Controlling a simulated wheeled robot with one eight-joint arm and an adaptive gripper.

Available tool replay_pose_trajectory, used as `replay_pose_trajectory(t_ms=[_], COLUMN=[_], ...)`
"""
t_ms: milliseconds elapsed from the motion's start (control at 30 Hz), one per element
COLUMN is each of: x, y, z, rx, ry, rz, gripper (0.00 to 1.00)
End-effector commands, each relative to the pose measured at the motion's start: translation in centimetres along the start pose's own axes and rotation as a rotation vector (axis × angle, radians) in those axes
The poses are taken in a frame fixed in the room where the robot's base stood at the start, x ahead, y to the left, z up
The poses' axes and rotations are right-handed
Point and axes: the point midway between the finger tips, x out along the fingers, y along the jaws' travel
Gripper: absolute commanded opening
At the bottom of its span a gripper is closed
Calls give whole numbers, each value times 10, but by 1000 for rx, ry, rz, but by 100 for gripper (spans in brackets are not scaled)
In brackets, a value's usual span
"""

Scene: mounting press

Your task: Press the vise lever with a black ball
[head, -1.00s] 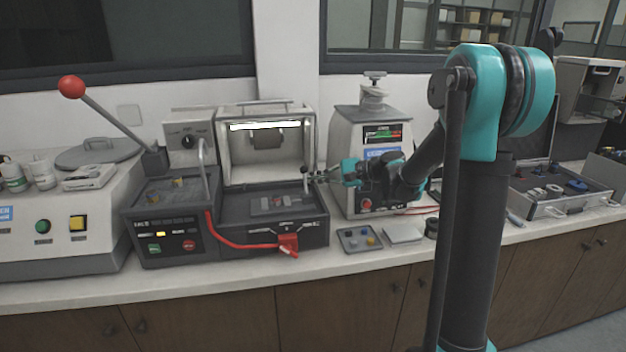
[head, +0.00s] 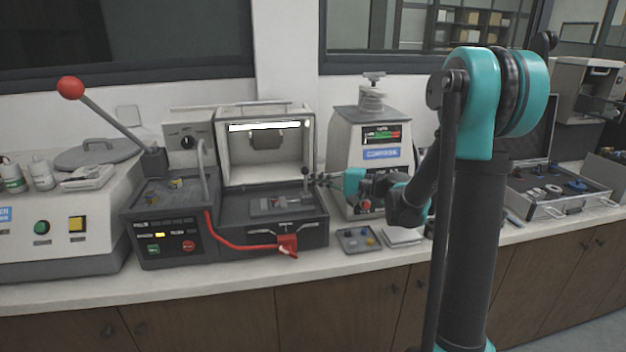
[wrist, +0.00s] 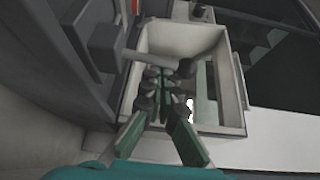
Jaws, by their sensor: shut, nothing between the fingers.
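The vise lever is a short rod with a black ball (head: 305,171) on its end, standing upright at the right edge of the dark-topped press unit. In the wrist view the lever's pale rod ends in the black ball (wrist: 187,68). My gripper (head: 319,178) is just right of the lever in the head view, coming in from the right. In the wrist view its fingertips (wrist: 159,76) are shut and empty, close to the rod and ball. I cannot tell whether they touch. The lever's lower part is hard to see.
The open white-lined chamber (head: 228,170) stands behind the lever. A grey-white machine (head: 352,150) is close behind my gripper. A red handle (head: 288,246) sticks out in front. A small parts tray (head: 357,240) lies on the counter. A red-ball lever (head: 71,88) stands far left.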

Motion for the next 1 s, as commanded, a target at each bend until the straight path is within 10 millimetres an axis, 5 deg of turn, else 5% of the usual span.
replay_pose_trajectory(t_ms=[367,1000], x=[-9,-17], y=[1,8], z=[15,30], rx=[-303,-304], ry=[0,-1], rz=[-180,-179], gripper=[0,0])
